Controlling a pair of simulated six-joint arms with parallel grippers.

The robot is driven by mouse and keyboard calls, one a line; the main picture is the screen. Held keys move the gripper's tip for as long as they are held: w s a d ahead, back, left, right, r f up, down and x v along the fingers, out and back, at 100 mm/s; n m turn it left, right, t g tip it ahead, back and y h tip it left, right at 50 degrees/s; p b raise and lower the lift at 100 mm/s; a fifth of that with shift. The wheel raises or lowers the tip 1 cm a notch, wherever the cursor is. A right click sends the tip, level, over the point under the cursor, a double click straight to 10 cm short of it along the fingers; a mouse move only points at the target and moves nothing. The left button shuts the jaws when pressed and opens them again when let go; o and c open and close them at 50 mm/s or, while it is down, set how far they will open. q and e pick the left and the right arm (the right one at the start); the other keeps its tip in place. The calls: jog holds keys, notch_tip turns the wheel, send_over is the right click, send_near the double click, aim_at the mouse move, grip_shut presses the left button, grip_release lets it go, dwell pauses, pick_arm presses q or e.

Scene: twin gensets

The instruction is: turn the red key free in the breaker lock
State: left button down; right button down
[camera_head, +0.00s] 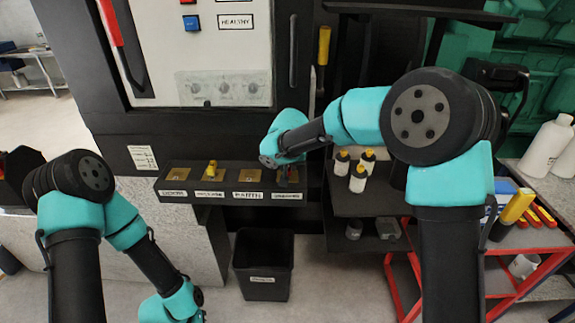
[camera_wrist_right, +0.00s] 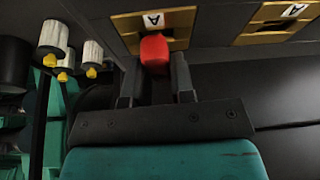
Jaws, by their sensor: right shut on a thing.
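The red key (camera_wrist_right: 154,50) sits between the two fingers of my right gripper (camera_wrist_right: 156,75) in the right wrist view. The gripper is shut on it, with the key's red head at a brass lock plate marked "A" (camera_wrist_right: 153,19). In the head view, my right gripper (camera_head: 289,178) is at the rightmost position of the black lock ledge (camera_head: 230,188), and the arm and gripper largely hide the key and lock. I cannot read that position's label clearly. My left arm hangs at the lower left, and its gripper is out of the frame.
A yellow key (camera_head: 211,168) stands in the second lock plate; the third is labelled EARTH (camera_head: 249,195). A black bin (camera_head: 262,265) is below. A red cart (camera_head: 480,265) is at the right.

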jog(key=n+y, duration=0.1)
jog(key=n, duration=0.3)
jog(key=shift+y, duration=0.3)
jog(key=shift+n+g+y, duration=0.3)
jog(key=shift+n+y, duration=0.1)
jog(key=shift+n, duration=0.8)
jog(key=shift+n+g+y, duration=0.3)
jog(key=shift+n+y, duration=0.1)
jog(key=shift+n, duration=0.8)
jog(key=n+g+y, duration=0.1)
jog(key=n, duration=0.3)
jog(key=n+g, duration=0.2)
jog(key=n, duration=0.2)
jog(key=c, duration=0.9)
grip_release()
